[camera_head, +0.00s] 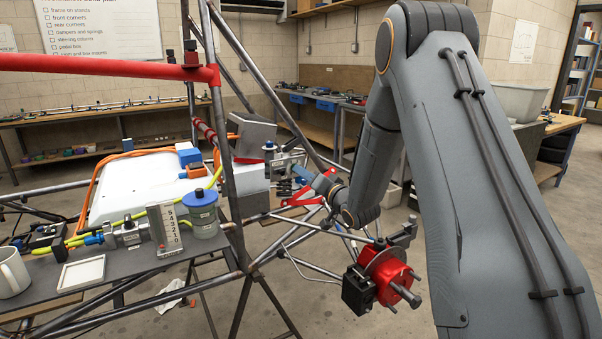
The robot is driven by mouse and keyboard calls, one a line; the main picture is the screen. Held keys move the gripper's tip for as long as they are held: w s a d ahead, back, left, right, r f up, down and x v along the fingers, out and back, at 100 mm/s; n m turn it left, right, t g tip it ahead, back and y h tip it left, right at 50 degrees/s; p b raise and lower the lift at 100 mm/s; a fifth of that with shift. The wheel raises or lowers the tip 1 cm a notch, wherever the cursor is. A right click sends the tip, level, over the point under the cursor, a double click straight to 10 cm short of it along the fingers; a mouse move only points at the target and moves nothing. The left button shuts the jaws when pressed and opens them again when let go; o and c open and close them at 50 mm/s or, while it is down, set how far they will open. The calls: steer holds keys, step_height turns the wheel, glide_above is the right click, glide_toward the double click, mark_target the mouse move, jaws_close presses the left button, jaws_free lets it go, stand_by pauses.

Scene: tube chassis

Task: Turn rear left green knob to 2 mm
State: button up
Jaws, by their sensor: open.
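An upright scale plate (165,230) marked with digits down to 0 stands on the left shelf. A millimetre reading at the knob cannot be seen.
Chassis tubes (244,50) rise left of the gripper. A red hub (388,275) on thin rods sits below right. The shelf (128,270) holds a blue-lidded jar (203,215), a white mug (12,272) and a yellow-green hose (75,240). Workbenches line the walls.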

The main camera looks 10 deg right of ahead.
steer(key=shift+d+p+x, duration=0.2)
steer(key=shift+p+x, duration=0.2)
steer(key=shift+x, duration=1.95)
steer(key=shift+d, duration=0.1)
steer(key=c, duration=1.1)
steer(key=shift+o, duration=0.2)
